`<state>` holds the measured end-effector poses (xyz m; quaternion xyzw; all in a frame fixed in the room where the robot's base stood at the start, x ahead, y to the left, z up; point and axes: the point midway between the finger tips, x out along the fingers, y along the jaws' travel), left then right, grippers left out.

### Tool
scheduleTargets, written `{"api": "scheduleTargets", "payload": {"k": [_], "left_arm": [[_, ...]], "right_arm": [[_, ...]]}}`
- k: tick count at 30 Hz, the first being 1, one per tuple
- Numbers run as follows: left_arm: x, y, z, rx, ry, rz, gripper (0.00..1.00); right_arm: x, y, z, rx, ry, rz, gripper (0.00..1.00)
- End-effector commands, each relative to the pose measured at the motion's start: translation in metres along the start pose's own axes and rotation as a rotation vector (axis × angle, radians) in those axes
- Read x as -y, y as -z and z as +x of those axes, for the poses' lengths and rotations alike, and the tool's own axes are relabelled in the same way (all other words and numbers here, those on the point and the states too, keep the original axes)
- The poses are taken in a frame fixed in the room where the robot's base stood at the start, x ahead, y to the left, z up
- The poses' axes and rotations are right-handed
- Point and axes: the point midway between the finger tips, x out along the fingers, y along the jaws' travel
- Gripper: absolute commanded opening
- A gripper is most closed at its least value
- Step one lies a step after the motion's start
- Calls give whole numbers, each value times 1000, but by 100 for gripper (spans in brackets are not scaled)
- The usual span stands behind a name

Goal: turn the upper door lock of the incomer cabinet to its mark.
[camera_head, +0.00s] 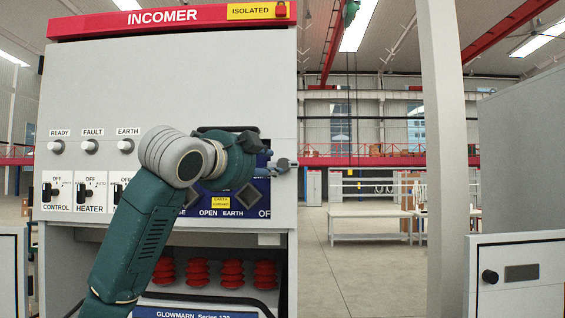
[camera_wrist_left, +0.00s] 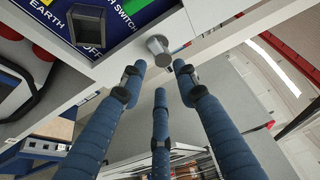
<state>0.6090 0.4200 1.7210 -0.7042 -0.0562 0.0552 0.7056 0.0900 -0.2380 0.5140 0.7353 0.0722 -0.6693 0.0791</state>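The incomer cabinet (camera_head: 100,95) stands at the left in the head view, its red header reading INCOMER. The door lock is a short silver round knob (camera_wrist_left: 158,45) at the panel's edge in the left wrist view, beside the blue earth switch panel (camera_wrist_left: 120,22). I cannot make out its mark. My left gripper (camera_wrist_left: 158,75) has three blue fingers spread open and empty. Their tips are close to the knob, which shows beyond and between them, and I see no grip on it. In the head view my left gripper (camera_head: 272,168) is at the cabinet's right edge, largely behind my wrist. My right gripper is not in view.
Switches (camera_head: 55,193) and indicator lamps (camera_head: 90,146) line the cabinet front at left. A yellow ISOLATED plate (camera_head: 255,11) is on the header. Right of the cabinet is open floor (camera_head: 375,275), then a grey column (camera_head: 446,150) and another cabinet (camera_head: 520,265) with a black knob.

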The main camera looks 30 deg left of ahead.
Motion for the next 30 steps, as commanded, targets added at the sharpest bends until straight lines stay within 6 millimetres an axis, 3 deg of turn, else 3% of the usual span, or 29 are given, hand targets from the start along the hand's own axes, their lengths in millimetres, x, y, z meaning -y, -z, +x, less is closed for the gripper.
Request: {"api": "scheduleTargets", "payload": {"k": [6,12,18,26,30], "left_arm": [[3,1,45,-1,-6,-1,31],[2,1,76,-1,-4,-2,31],[0,1,90,0,-1,-1,31],[-1,0,92,0,0,-2,31],[-1,1,92,0,0,-2,7]], "right_arm": [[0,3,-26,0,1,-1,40],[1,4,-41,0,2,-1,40],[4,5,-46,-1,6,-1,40],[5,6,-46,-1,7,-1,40],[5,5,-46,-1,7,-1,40]]}}
